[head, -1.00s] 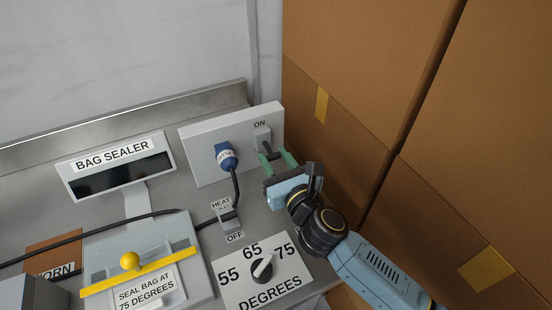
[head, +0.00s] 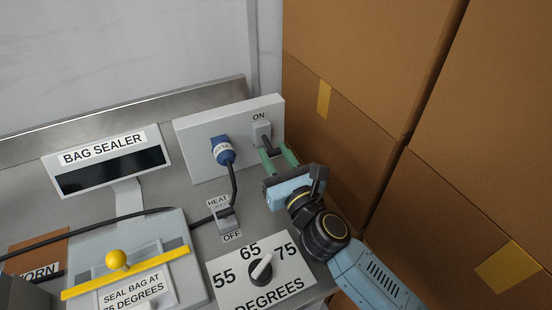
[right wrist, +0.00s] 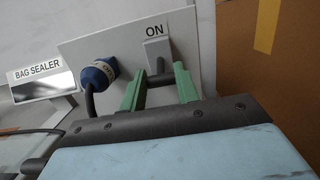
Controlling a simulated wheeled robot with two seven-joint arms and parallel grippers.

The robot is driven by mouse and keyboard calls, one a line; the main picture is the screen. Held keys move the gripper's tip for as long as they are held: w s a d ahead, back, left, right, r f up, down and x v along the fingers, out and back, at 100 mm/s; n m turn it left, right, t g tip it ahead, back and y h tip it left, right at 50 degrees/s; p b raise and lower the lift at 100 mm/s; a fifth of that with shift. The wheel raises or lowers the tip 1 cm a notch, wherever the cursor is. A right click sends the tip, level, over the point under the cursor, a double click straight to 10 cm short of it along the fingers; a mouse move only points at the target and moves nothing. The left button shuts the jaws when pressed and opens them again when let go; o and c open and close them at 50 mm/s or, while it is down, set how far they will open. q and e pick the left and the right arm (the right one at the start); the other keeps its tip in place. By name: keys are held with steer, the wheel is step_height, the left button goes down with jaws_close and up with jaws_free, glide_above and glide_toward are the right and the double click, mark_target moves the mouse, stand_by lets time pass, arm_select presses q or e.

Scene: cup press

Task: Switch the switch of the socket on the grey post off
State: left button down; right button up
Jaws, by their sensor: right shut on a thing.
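The gripper is shut on the switch; the exact contact is partly hidden. My left gripper is not in view.
Stacked brown cartons (head: 340,145) stand close to the right of my right arm. The bag sealer display (head: 110,165), a HEAT switch (head: 225,217), a degrees dial (head: 260,268) and a yellow sealing bar (head: 125,272) are on the counter at left and front.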

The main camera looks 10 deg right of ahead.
steer(key=o, duration=0.8)
steer(key=shift+o, duration=0.9)
steer(key=b+v, duration=0.1)
steer(key=v, duration=1)
steer(key=shift+s+d+f, duration=0.1)
steer(key=shift+s+f, duration=0.1)
steer(key=shift+s, duration=0.15)
steer(key=shift+b+v, duration=0.35)
steer(key=shift+v, duration=0.45)
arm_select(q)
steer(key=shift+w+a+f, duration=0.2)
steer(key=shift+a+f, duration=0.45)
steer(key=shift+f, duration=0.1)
arm_select(e)
steer(key=shift+r, duration=0.15)
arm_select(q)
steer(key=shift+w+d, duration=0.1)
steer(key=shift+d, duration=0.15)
